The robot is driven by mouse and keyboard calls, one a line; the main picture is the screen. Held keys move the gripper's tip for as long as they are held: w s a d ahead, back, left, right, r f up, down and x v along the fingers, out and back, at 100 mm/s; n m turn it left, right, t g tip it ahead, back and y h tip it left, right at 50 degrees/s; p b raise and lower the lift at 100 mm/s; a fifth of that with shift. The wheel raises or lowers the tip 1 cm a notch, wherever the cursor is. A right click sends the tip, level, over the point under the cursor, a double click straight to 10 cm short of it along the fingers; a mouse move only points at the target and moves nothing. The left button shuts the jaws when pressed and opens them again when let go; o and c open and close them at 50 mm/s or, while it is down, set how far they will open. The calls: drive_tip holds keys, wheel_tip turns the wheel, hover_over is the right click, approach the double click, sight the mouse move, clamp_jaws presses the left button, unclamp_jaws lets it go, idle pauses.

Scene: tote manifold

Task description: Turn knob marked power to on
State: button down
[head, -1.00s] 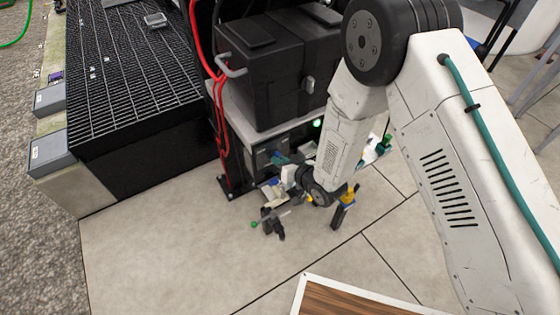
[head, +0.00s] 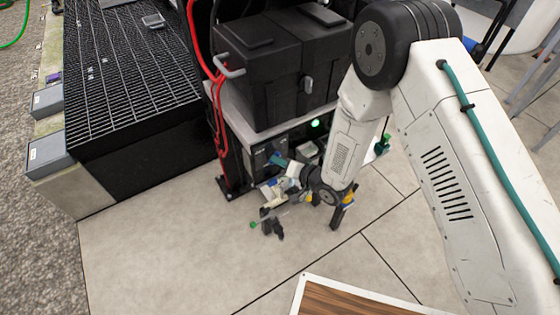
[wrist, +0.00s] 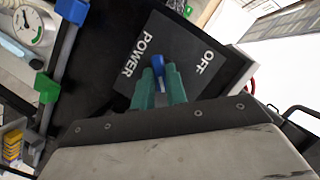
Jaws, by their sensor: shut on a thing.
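The power knob (wrist: 158,65) is a small blue handle on a dark panel (wrist: 190,50) in the wrist view. The panel carries white lettering, POWER on the left and OFF on the right; no ON lettering shows. My gripper (wrist: 160,75) has two green fingers, shut on the blue knob from both sides. The fingers hide part of the knob. In the head view my gripper (head: 277,160) reaches the dark panel under the black case, and the knob is too small to make out there.
A green light (head: 315,123) glows near the panel. A black case (head: 265,75) stands above it, with red hoses (head: 219,110) to its left.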

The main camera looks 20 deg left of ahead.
drive_tip(key=c, duration=1.4)
unclamp_jaws()
drive_tip(key=shift+c, duration=0.2)
drive_tip(key=v, duration=0.7)
drive_tip(key=shift+d, duration=0.35)
drive_tip(key=shift+s, duration=0.15)
